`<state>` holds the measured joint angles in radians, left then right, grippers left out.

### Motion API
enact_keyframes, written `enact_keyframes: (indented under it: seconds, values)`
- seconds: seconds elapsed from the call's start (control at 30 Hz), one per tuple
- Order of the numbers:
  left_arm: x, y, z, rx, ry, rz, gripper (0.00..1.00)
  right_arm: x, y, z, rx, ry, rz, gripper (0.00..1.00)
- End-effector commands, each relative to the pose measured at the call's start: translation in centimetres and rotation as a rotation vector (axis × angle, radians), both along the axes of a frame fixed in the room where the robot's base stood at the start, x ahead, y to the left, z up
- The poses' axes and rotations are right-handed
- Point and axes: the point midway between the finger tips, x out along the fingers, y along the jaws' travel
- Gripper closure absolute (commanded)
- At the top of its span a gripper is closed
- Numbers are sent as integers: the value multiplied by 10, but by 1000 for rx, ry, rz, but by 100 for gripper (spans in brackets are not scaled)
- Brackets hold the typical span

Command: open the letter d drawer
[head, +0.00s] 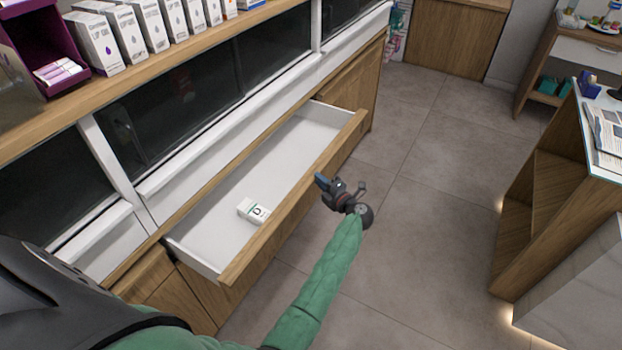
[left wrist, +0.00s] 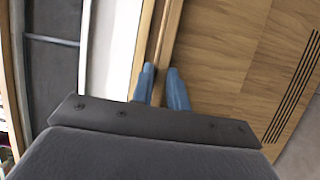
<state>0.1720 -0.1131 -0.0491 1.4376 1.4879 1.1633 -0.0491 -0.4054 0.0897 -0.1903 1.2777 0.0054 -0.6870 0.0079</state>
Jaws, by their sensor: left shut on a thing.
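The drawer (head: 235,200) stands well out from the long wooden counter. It has white inner walls and a wooden front (head: 285,205). A small white box marked with a letter D (head: 253,211) lies inside it. My left gripper (head: 322,182) is at the outer side of the drawer front, toward its far half. In the left wrist view, the blue fingertips of the left gripper (left wrist: 161,88) sit on both sides of the front's wooden top edge (left wrist: 168,40), shut on it. My right gripper is in neither view.
The counter top (head: 190,68) carries a row of white boxes (head: 145,25) and a purple display stand (head: 40,45). Dark glass panels run above the drawer. Grey tiled floor (head: 420,170) is clear between the counter and a wooden desk (head: 560,190) at the right.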

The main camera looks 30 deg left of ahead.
Motion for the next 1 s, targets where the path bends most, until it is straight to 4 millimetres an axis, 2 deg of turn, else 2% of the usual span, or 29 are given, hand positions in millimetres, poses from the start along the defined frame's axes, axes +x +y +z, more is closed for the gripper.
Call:
enact_keyframes:
  seconds: [0.47,0.5,0.6,1.0]
  values:
    - [-1,-6,-1,0,2,1,100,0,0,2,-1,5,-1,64]
    - [-1,-6,-1,0,2,1,82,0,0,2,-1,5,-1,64]
    - [-1,-6,-1,0,2,1,63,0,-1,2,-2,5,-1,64]
    - [0,-7,-1,0,1,0,62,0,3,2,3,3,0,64]
